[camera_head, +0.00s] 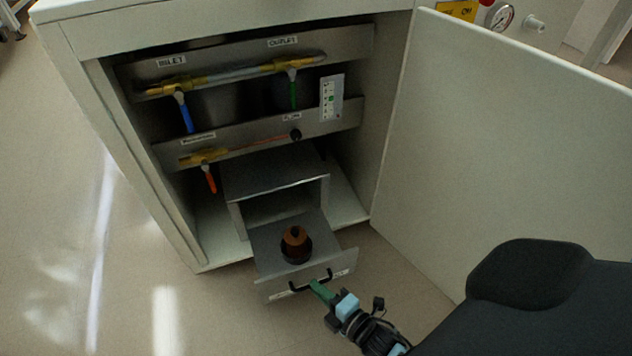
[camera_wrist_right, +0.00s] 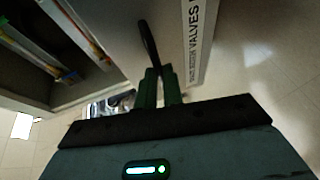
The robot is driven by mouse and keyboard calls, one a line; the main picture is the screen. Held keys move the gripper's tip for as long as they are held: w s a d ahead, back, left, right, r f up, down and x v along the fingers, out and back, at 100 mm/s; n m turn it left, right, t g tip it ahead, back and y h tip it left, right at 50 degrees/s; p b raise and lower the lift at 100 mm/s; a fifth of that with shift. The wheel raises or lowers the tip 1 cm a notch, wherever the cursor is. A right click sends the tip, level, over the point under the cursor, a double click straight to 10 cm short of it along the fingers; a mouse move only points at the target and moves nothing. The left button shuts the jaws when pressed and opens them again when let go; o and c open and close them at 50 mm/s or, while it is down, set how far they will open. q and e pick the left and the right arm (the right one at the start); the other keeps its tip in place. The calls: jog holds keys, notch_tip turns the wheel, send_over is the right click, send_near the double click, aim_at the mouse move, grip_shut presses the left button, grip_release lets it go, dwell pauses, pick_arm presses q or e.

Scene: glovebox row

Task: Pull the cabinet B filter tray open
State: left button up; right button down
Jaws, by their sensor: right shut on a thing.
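The filter tray (camera_head: 268,242) is pulled out of its metal housing (camera_head: 275,178) at the bottom of the open cabinet (camera_head: 68,95). A brown, dark-based rounded object (camera_head: 296,243) sits upright in the tray. A black bar handle (camera_head: 296,288) is on the tray's front. My right gripper (camera_head: 318,288), with green fingers, is shut on the handle at its right part. In the right wrist view the black handle (camera_wrist_right: 149,45) rises from between the green fingers (camera_wrist_right: 158,88). My left gripper is not in view.
The cabinet door (camera_head: 500,150) stands wide open on the right, close to my right arm. Inside, above the tray, are pipes with a blue lever (camera_head: 185,113), a green lever (camera_head: 293,92) and an orange lever (camera_head: 209,180). The floor (camera_head: 130,270) at left is clear.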

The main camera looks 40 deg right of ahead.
jog(key=shift+s+a, duration=0.15)
jog(key=shift+s, duration=0.5)
jog(key=c, duration=1.5)
grip_release()
jog(key=p+v, duration=0.2)
jog(key=v, duration=0.5)
jog(key=shift+s+r, duration=0.1)
jog(key=shift+s, duration=0.3)
